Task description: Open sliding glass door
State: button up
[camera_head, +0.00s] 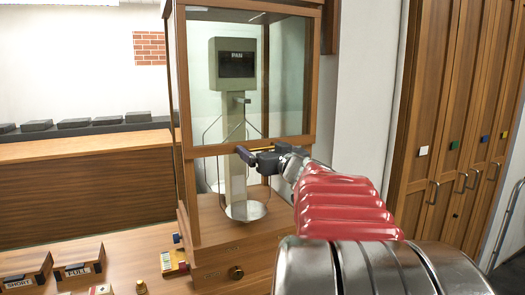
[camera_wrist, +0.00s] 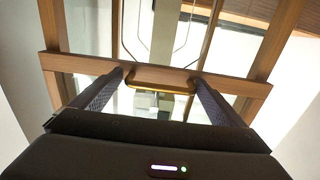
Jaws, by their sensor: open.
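The sliding glass door (camera_head: 290,85) is the framed front pane of a wooden balance case, with a wooden bottom rail (camera_head: 215,149). A brass bar handle (camera_wrist: 160,83) is on that rail in the wrist view; in the head view a bit of it shows beside my gripper. My gripper (camera_head: 250,153) is at the rail, pointing at the case. In the wrist view its two dark fingers (camera_wrist: 157,84) are apart, one near each end of the handle. I cannot tell whether they touch it. The balance pan (camera_head: 245,211) shows below the rail.
A grey balance column (camera_head: 232,65) stands inside the case. A drawer with a round knob (camera_head: 236,272) is below it. Boxes marked SHORT (camera_head: 27,275) and FULL (camera_head: 78,270) are on the counter at left. Tall wooden cabinets (camera_head: 455,120) stand at right.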

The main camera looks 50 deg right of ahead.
jog(key=v, duration=1.3)
jog(key=shift+s, duration=0.35)
jog(key=shift+w+a+f, duration=0.1)
jog(key=shift+w+f, duration=0.05)
